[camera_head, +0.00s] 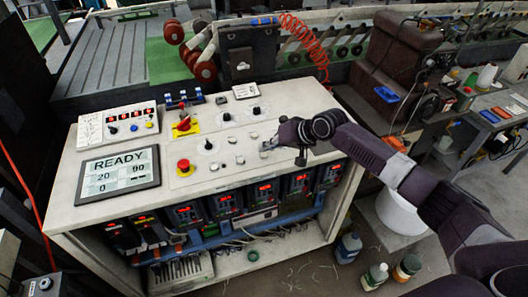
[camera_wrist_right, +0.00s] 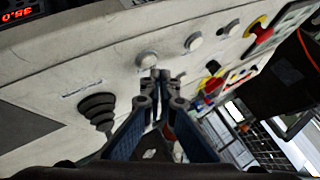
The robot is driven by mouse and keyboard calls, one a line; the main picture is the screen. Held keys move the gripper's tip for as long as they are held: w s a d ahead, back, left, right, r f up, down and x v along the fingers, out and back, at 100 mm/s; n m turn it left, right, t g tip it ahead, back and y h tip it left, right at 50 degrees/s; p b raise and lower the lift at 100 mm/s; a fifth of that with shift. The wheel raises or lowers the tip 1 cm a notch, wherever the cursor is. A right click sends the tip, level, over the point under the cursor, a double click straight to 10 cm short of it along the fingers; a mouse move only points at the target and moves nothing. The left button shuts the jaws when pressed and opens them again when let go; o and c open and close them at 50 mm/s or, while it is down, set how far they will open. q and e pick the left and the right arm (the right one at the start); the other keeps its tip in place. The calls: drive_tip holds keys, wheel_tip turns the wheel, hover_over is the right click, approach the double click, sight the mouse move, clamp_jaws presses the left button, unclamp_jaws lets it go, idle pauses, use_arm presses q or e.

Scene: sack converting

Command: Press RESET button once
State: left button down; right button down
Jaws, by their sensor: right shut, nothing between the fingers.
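The control console (camera_head: 110,205) has a sloped white panel with several pale round buttons, including one pale button (camera_head: 240,160) left of my right gripper. Their labels are too small to read, so I cannot tell which is RESET. My right gripper (camera_head: 267,148) is shut and empty, low over the panel's right part. In the right wrist view its fingertips (camera_wrist_right: 161,76) are just beside a pale round button (camera_wrist_right: 147,59); I cannot tell whether they touch it. Two more pale buttons, one of them here (camera_wrist_right: 195,41), sit farther along the row. My left gripper is not in view.
A red mushroom button (camera_head: 184,166) and a red knob on a yellow plate (camera_head: 185,124) stand left of the gripper. A black ribbed boot (camera_wrist_right: 97,108) rises from the panel.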

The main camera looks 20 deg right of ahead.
sight(266, 155)
drive_tip(key=shift+r, duration=0.1)
wheel_tip(266, 155, up, 5)
drive_tip(key=p, duration=0.5)
idle(0.5)
idle(0.3)
